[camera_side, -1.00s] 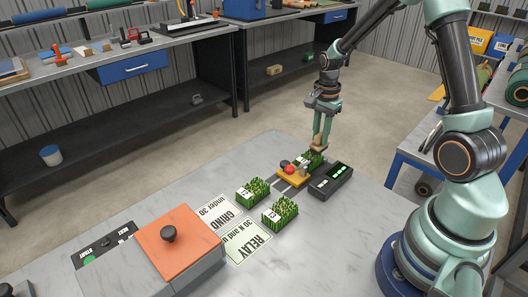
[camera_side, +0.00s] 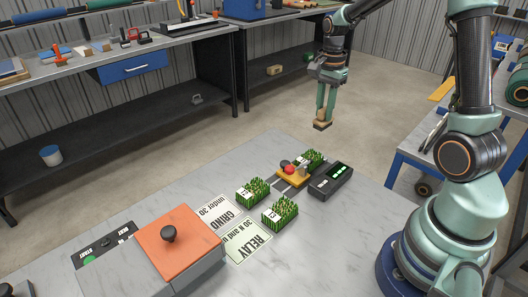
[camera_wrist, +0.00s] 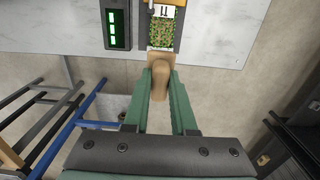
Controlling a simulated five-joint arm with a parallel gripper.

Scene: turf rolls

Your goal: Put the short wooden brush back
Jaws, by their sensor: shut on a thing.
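My gripper (camera_side: 323,112) is shut on the short wooden brush (camera_side: 323,122), a tan handle with a darker lower end. It holds the brush in the air just past the far edge of the marble table, above the floor. In the wrist view the brush (camera_wrist: 161,78) lies between the two green fingers, its far end close to the table edge in the picture. A turf block (camera_side: 308,159) with a white number tag sits by the yellow fixture (camera_side: 292,179) near that edge; it also shows in the wrist view (camera_wrist: 162,33).
A black meter with green lights (camera_side: 331,181) stands beside the fixture. An orange-lidded box (camera_side: 180,240) is at front left. A blue-framed rack (camera_side: 412,165) stands right.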

